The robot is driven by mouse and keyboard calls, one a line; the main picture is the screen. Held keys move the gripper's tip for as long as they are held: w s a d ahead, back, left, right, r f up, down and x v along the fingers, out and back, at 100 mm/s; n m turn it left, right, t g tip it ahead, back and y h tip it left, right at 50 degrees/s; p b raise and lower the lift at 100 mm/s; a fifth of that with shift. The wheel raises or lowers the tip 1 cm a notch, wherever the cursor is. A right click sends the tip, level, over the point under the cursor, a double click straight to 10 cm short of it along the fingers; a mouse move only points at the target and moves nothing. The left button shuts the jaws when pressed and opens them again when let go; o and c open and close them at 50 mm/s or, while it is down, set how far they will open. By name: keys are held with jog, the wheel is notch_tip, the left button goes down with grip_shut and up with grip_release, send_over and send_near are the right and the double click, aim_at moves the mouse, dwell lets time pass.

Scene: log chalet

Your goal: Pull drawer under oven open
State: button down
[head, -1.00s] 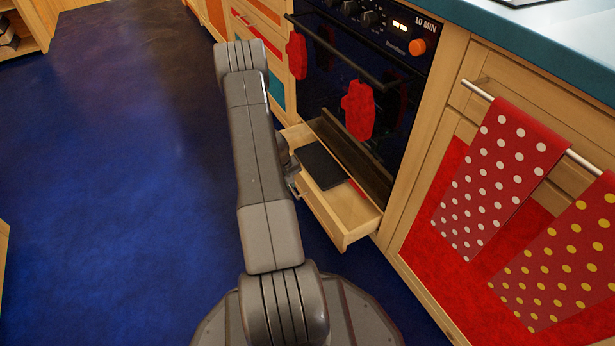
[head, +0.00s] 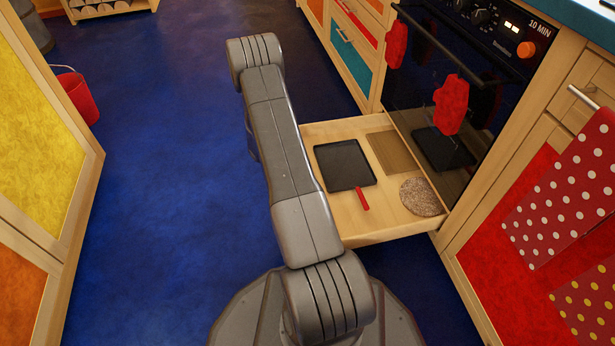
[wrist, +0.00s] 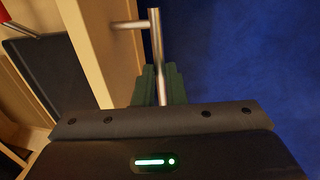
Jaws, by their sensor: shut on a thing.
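The wooden drawer (head: 375,226) under the black oven (head: 455,70) stands well out from the cabinet front. Inside it lie a dark flat pan (head: 343,163) with a red handle, a brown board (head: 394,153) and a round speckled mat (head: 421,197). In the wrist view, the drawer's metal bar handle (wrist: 157,50) runs down between the green-grey fingers of my gripper (wrist: 160,88), which is shut on it. In the head view, my arm hides the gripper and the drawer's front handle.
Red oven mitts (head: 451,104) hang from the oven's bar. A dotted towel (head: 566,195) hangs at the right. A yellow-panelled cabinet (head: 40,140) and a red bucket (head: 76,95) are at left. Blue floor (head: 180,200) is open between.

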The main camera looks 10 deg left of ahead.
jog(key=shift+s+a, duration=0.25)
jog(key=shift+a, duration=0.5)
jog(key=shift+s+a, duration=0.25)
jog(key=shift+a, duration=0.5)
jog(key=c, duration=1.5)
grip_release()
jog(key=shift+r, duration=0.1)
notch_tip(320, 180, up, 13)
jog(key=s+a+p, duration=0.1)
jog(key=a+p, duration=0.1)
jog(key=p, duration=0.3)
jog(key=shift+a+r, duration=0.2)
jog(key=shift+a, duration=0.05)
jog(key=shift+f, duration=0.15)
jog(key=d+f+b, duration=0.1)
jog(key=f+b, duration=0.1)
jog(key=f, duration=0.4)
jog(key=w+d+f+b, duration=0.1)
jog(key=d+f+b, duration=0.1)
jog(key=f, duration=0.5)
jog(key=shift+f+b, duration=0.15)
jog(key=shift+b, duration=0.4)
